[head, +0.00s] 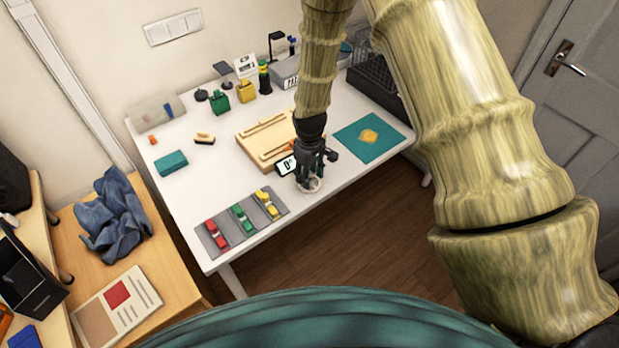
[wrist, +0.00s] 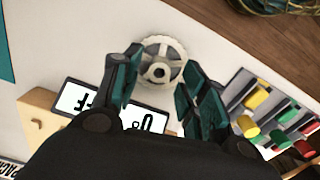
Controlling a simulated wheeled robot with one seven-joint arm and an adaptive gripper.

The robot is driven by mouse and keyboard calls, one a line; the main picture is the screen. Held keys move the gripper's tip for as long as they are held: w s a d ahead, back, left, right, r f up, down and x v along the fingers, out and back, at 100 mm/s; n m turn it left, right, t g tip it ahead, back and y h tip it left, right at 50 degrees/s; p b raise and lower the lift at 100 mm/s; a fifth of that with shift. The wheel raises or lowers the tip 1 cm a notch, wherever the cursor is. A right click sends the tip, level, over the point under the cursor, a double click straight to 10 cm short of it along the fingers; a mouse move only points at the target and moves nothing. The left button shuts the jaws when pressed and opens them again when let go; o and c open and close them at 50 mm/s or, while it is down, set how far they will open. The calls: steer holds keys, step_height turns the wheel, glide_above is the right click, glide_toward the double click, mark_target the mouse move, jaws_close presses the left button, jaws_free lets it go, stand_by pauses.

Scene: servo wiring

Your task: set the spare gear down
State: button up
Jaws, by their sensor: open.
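The spare gear (wrist: 161,49) is a pale grey-white toothed wheel with a hole in its middle. It appears to lie flat on the white table near the front edge; in the head view the gear (head: 314,186) shows partly below my gripper (head: 308,178). In the wrist view my gripper (wrist: 160,66) is open, with one dark teal finger on each side of the gear. The fingertips are close to its rim; I cannot tell if they touch it.
A small display (head: 286,166) stands just left of my gripper, by a wooden board (head: 252,131). A grey mat (head: 223,246) with red, green and yellow parts lies front left. A teal mat (head: 352,133) with a yellow patch lies to the right. The table edge is close.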

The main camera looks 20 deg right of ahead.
step_height(320, 180, up, 10)
steer(key=b, duration=0.3)
stand_by(0.4)
